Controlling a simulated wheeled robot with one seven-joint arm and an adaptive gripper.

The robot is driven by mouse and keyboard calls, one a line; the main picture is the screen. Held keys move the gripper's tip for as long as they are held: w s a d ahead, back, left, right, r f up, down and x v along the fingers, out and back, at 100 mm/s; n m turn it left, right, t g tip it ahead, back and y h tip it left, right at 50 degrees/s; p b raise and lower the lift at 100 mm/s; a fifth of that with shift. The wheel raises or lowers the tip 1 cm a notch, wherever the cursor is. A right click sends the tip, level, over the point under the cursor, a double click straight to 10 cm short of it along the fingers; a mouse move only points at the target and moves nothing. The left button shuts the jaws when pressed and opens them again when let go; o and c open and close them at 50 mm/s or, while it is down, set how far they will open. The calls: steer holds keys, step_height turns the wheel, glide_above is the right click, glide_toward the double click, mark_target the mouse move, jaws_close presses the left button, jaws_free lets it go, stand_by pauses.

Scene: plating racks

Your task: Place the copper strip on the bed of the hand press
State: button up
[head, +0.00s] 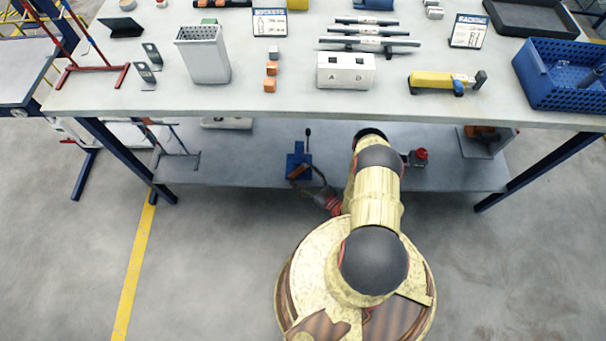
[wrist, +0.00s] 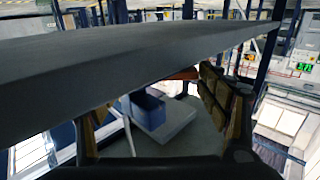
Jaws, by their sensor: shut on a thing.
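The hand press (head: 299,158) is blue with an upright dark lever and stands on the lower shelf under the bench. A brown copper strip (head: 298,172) shows at its front, over or against the bed; I cannot tell whether it rests there. My gripper (head: 320,190) is just in front of the press, at the shelf's front edge, shut on the strip. In the wrist view, the blue press on a grey base (wrist: 150,107) lies beyond the fingers. A reddish-brown piece of the strip (wrist: 183,74) shows near the right finger. A dark slab hides much of the grip.
The bench top (head: 250,105) overhangs the lower shelf (head: 235,173). The shelf between rack and press is clear. A blue crate (head: 565,85) sits above.

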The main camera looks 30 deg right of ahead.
steer(key=o, duration=1.5)
steer(key=shift+f, duration=0.1)
steer(key=shift+o, duration=0.2)
steer(key=shift+s+r, duration=0.15)
steer(key=shift+r, duration=0.05)
steer(key=s+d+p, duration=0.2)
steer(key=s+p, duration=0.1)
steer(key=s, duration=0.8)
steer(key=shift+s, duration=0.3)
steer(key=shift+d, duration=0.1)
